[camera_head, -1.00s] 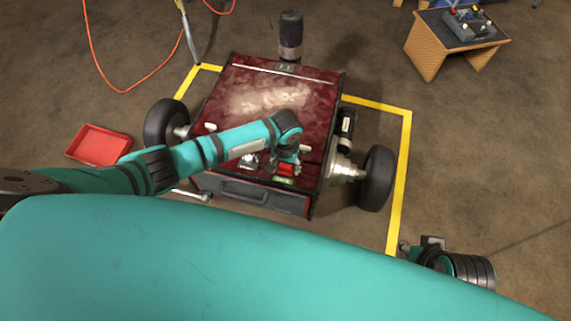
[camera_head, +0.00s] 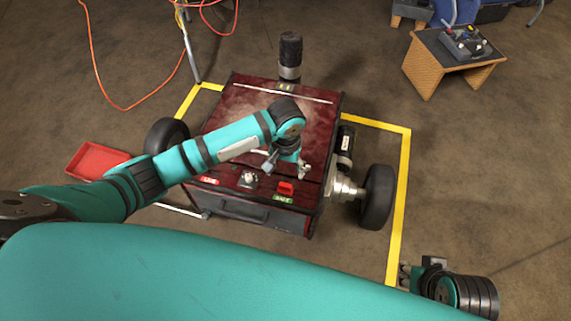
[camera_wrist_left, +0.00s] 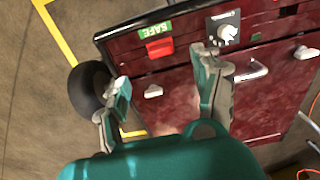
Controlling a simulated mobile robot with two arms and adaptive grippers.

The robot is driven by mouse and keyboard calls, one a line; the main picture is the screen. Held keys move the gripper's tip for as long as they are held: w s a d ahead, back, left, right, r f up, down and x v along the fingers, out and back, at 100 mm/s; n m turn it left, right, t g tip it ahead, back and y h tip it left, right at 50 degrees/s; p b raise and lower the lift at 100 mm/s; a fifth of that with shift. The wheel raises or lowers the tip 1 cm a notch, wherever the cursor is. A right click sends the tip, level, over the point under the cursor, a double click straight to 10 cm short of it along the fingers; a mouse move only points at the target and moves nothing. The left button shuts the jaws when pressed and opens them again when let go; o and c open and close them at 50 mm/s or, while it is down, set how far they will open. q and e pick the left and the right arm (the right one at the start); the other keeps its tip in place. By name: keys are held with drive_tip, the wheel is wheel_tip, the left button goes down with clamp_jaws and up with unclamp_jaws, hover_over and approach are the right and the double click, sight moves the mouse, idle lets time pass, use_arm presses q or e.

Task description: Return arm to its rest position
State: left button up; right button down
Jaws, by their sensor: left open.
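My left arm (camera_head: 205,152) reaches in from the left over the dark red wheeled cart. My left gripper (camera_head: 287,170) is open and empty, above the cart's front panel. In the left wrist view its two fingers (camera_wrist_left: 165,88) stand wide apart, with the cart's red surface between them. A red switch (camera_head: 286,188) with a green SAFE label (camera_head: 283,198) sits at the cart's front right edge, just below the gripper. It also shows in the left wrist view (camera_wrist_left: 160,47), apart from the fingers. My right gripper (camera_head: 407,274) shows at the lower right; its fingers are too small to read.
The cart (camera_head: 240,110) stands on wheels inside a yellow floor outline (camera_head: 405,180). A silver knob (camera_head: 249,178) sits left of the switch. A red tray (camera_head: 97,159) lies on the floor at left. A wooden stand (camera_head: 432,68) with a control box stands at back right.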

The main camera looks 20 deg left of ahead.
use_arm(q)
drive_tip(key=shift+r, duration=0.7)
